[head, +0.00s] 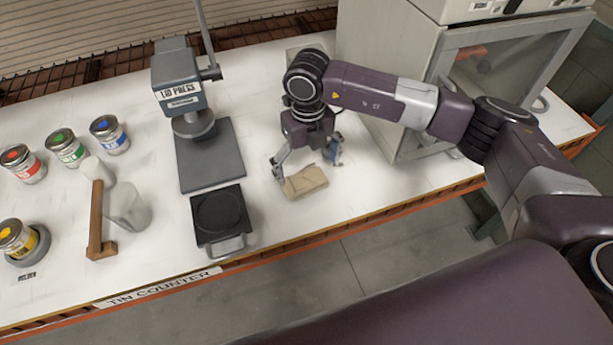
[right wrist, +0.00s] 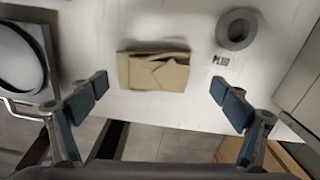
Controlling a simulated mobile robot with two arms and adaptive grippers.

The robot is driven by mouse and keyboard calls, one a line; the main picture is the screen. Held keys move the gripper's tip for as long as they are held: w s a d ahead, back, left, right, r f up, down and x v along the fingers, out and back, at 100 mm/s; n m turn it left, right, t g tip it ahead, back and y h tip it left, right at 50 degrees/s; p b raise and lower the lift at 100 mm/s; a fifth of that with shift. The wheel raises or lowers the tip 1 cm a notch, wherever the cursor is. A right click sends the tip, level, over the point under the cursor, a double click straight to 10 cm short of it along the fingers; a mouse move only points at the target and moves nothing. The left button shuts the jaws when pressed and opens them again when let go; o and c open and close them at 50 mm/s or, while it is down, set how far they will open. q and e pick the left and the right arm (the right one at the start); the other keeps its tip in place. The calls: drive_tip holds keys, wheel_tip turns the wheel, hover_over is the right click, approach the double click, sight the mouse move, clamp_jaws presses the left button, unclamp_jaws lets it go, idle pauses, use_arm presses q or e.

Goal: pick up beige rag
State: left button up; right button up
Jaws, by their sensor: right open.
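The beige rag (head: 305,182) is a folded cloth lying flat on the white counter, near its front edge. It also shows in the right wrist view (right wrist: 152,72), upper middle. My right gripper (head: 308,170) is directly over the rag, with its fingers spread wide. In the right wrist view my right gripper (right wrist: 160,94) shows its two blue finger pads apart, one on each side of the rag and not touching it. Nothing is between the fingers. My left gripper is in neither view.
Left of the rag are a black scale (head: 219,216) and a lid press (head: 178,85). A grey cabinet (head: 385,80) stands to the right. Paint tins (head: 66,147) and a wooden-handled tool (head: 97,220) are farther left. A grey round holder (right wrist: 237,28) sits near the rag.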

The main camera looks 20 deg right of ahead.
sight(307, 177)
wheel_tip(307, 177, down, 3)
drive_tip(key=shift+s+a+f+p, duration=0.1)
drive_tip(key=shift+a+p, duration=0.05)
drive_tip(key=shift+p, duration=0.65)
drive_tip(key=shift+f, duration=0.3)
drive_tip(key=shift+c, duration=0.5)
drive_tip(key=c, duration=1.1)
